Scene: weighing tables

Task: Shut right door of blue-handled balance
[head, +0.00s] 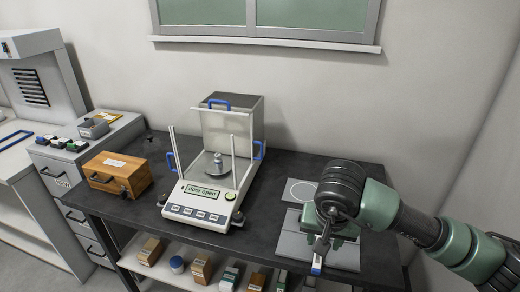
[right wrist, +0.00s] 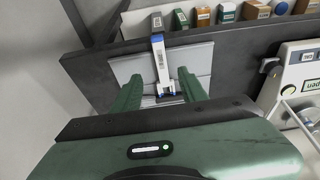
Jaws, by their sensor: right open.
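The blue-handled balance (head: 205,190) stands on the dark table, and its display (head: 201,191) reads "door open". The right door's blue handle (head: 259,150) sits far back beside the rear housing, so the right side looks open. The left blue handle (head: 171,161) is further forward, and another blue handle (head: 219,102) is on top. A metal weight (head: 217,165) stands inside on the pan. My right gripper (head: 318,254) is right of the balance, low over grey pads. In the right wrist view its fingers (right wrist: 159,90) are apart, on either side of a grey-and-blue tool's end. My left gripper is out of view.
The grey-and-blue tool (right wrist: 158,50) lies on the grey pads (head: 291,243) under my right gripper. A wooden box (head: 118,175) stands left of the balance. Several small boxes sit on the shelf below. Bare table lies between balance and pads. A wall is behind.

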